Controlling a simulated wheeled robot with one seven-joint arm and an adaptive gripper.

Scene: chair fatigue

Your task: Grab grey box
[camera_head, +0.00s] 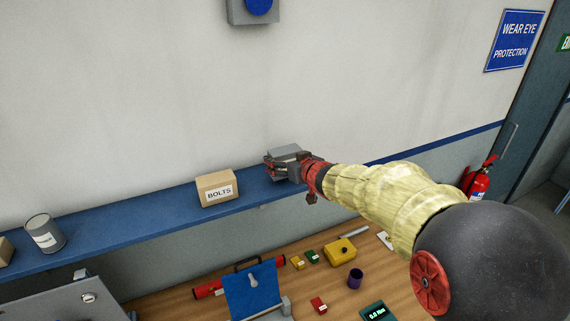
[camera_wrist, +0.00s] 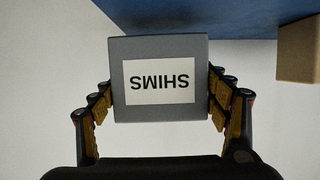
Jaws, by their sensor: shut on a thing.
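The grey box (camera_head: 285,151) is at the right part of the blue wall shelf (camera_head: 130,231) in the head view. In the wrist view the grey box (camera_wrist: 160,107) shows a white label reading SHIMS, upside down. My gripper (camera_head: 279,166) is at the box, and in the wrist view my gripper (camera_wrist: 160,104) has a finger on each side of it, shut on it. I cannot tell whether the box still touches the shelf.
A brown BOLTS box (camera_head: 217,188) stands left of the grey box, with a clear gap between. A grey can (camera_head: 44,234) is farther left.

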